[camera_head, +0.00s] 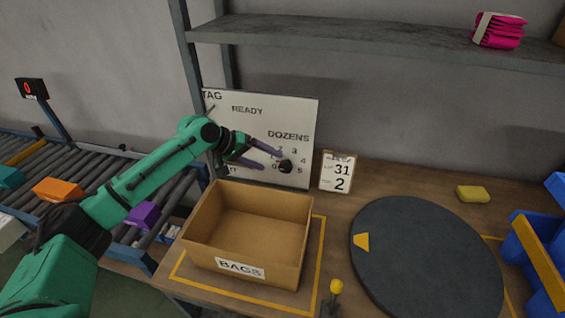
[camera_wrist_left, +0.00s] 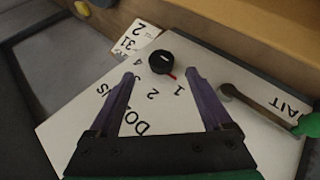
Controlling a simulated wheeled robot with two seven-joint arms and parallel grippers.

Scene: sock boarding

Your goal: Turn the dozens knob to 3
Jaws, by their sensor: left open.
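The dozens knob (camera_head: 286,166) is a round black dial on the upright white panel (camera_head: 225,125), under the word DOZENS. In the left wrist view the knob (camera_wrist_left: 160,61) has a red pointer mark aimed toward the printed 1. The digits 2, 3 and 4 lie further round the dial. My left gripper (camera_head: 272,160) is open in front of the panel, its purple fingers close to the knob. In the wrist view the fingertips (camera_wrist_left: 159,73) stand apart on either side of the knob; I cannot tell any contact. My right gripper is not in view.
An open cardboard box (camera_head: 247,232) labelled BAGS sits below the panel. A card (camera_head: 337,172) showing 31 and 2 stands beside the panel. A dark round turntable (camera_head: 425,260), a yellow block (camera_head: 473,193) and blue bins (camera_head: 528,255) are to the right. A roller conveyor (camera_head: 95,195) is left.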

